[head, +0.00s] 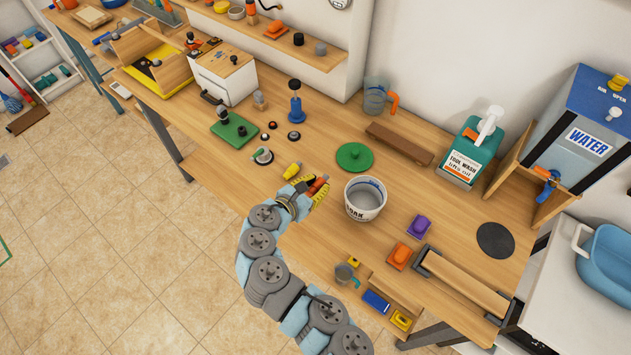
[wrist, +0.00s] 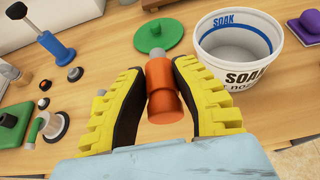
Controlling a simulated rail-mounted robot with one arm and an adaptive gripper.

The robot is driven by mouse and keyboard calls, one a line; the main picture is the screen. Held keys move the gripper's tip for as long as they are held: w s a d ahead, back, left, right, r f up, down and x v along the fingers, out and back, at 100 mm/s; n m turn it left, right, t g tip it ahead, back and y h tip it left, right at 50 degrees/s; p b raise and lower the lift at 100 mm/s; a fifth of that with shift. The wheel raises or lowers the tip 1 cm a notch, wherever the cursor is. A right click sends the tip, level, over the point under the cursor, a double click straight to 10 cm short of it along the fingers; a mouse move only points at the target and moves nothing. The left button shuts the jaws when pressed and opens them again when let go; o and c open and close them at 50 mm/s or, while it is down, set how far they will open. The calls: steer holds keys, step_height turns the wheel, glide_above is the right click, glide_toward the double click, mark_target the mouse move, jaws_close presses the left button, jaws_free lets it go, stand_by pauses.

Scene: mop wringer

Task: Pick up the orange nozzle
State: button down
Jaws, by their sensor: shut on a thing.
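The orange nozzle (wrist: 163,92) has a grey tip and sits between the yellow ribbed fingers of my gripper (wrist: 158,72) in the wrist view. My gripper is shut on it. In the head view, my gripper (head: 307,182) is over the workbench, left of the white SOAK bucket, and the nozzle (head: 318,186) shows as a small orange piece partly hidden by the fingers. I cannot tell how high it is above the bench.
The SOAK bucket (head: 365,199) stands close to the right of my gripper. A green round lid (head: 354,157) lies behind it. A blue plunger-like tool (head: 296,108) and a green block (head: 234,131) stand farther back left. Orange (head: 399,257) and purple (head: 418,226) pieces lie right.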

steer(key=s+d+r, duration=0.1)
steer(key=s+r, duration=0.2)
steer(key=s, duration=0.5)
steer(key=shift+r, duration=0.2)
stand_by(0.9)
